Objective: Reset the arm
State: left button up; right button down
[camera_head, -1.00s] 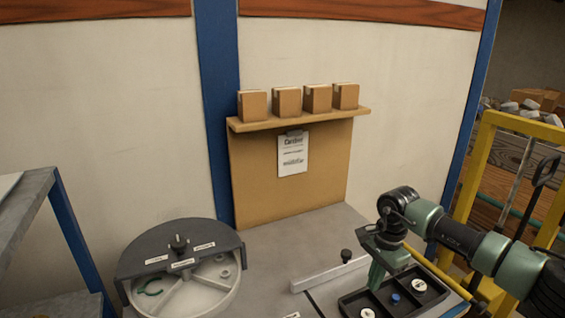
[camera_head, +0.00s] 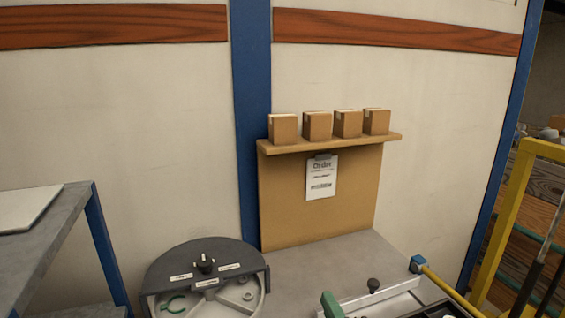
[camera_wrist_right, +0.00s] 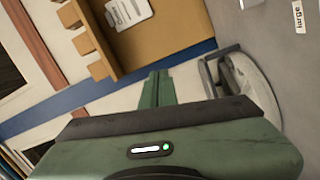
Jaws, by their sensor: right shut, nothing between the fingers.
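My right gripper (camera_wrist_right: 157,88) shows in the right wrist view with its green fingers together and nothing between them. In the head view only a green tip of the right gripper (camera_head: 331,304) shows at the bottom edge, in front of the grey bench (camera_head: 310,262). The rest of my right arm is below the picture. My left arm and gripper are not in view.
A round sorter with a dark half cover (camera_head: 225,256) stands on the bench's left. A metal fence with a black knob (camera_head: 373,285) and a black tray (camera_head: 437,311) are at the right. Boxes stand on a shelf (camera_head: 330,143). A yellow frame (camera_head: 505,220) stands far right.

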jog(key=s+d+f+m+g+h, duration=0.1)
jog(key=s+d+f+m+g, duration=0.1)
jog(key=s+d+f+m, duration=0.1)
jog(key=s+d+f+m+g+h, duration=0.2)
jog(key=s+f+m, duration=0.1)
jog(key=f, duration=0.3)
jog(key=s+d+f+m+g+h, duration=0.1)
jog(key=s+d+f+m+g, duration=0.2)
jog(key=s+f+m, duration=0.1)
jog(key=shift+s+d+f, duration=0.15)
jog(key=shift+s+d, duration=0.15)
jog(key=shift+s, duration=0.45)
jog(key=s+d+f+m+g, duration=0.1)
jog(key=s+f+m+g, duration=0.25)
jog(key=s, duration=0.55)
jog(key=s+d+f+m+g, duration=0.1)
jog(key=s+f+m+g, duration=0.2)
jog(key=s, duration=0.6)
notch_tip(320, 180, down, 27)
jog(key=s+n+g, duration=0.1)
jog(key=s+g, duration=0.1)
jog(key=s+d+f+g, duration=0.1)
jog(key=s+d+f, duration=0.2)
jog(key=s+f, duration=1.2)
jog(key=shift+s+f, duration=0.3)
jog(key=shift+s, duration=0.25)
